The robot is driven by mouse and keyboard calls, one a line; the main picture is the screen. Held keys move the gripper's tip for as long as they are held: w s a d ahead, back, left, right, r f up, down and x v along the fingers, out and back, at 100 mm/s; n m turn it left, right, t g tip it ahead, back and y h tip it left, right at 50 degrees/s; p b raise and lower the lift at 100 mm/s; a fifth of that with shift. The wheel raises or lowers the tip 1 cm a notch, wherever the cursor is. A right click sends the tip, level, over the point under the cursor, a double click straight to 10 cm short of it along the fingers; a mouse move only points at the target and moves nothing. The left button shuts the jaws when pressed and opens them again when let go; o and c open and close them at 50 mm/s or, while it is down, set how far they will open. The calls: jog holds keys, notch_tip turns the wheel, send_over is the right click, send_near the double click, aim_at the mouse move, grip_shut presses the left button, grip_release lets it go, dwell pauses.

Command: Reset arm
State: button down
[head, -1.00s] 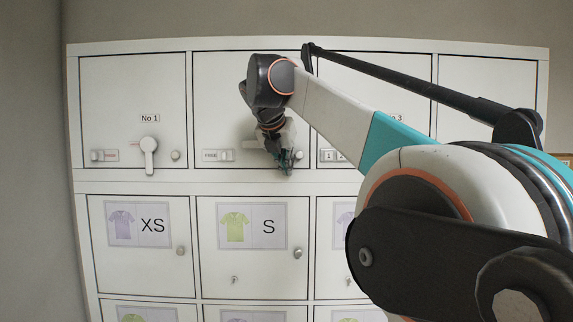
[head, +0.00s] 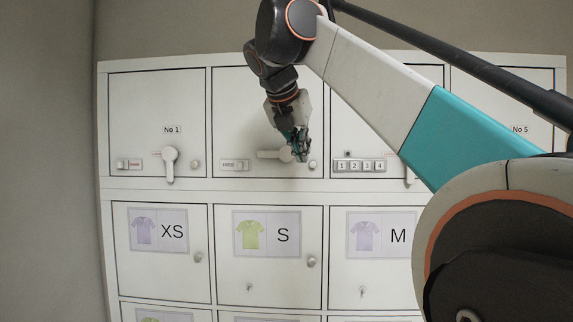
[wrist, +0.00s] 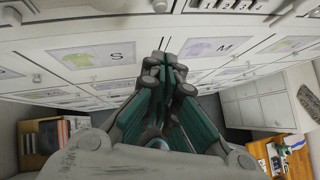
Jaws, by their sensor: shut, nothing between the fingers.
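My gripper (head: 301,154) hangs in front of the second locker in the top row. It points down, and its fingers are together and empty. In the wrist view my gripper (wrist: 163,60) also shows closed, with the locker doors beyond it. The second locker's handle (head: 270,154) lies level, partly hidden behind my gripper. The locker's round knob (head: 312,164) is just right of the fingers. I cannot tell whether the fingers touch the door.
The No 1 locker handle (head: 169,164) points down. Doors marked XS (head: 156,243), S (head: 267,245) and M (head: 376,245) are below. A wooden table (wrist: 284,157) stands lower right in the wrist view.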

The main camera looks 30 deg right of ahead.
jog(key=s+a+f+m+y+b, duration=0.2)
jog(key=s+a+f+m+b, duration=0.4)
jog(key=f, duration=2.1)
jog(key=s+a+f+m+t+y+b, duration=0.1)
jog(key=s+a+f+m+b, duration=0.6)
jog(key=f+b, duration=1)
jog(key=s+a+f+m+y+b, duration=0.4)
jog(key=s+a+f+m+b, duration=0.3)
jog(key=f, duration=3)
jog(key=s+m+b, duration=0.2)
jog(key=m+b, duration=0.3)
jog(key=shift+s+t, duration=0.35)
jog(key=shift+t, duration=0.05)
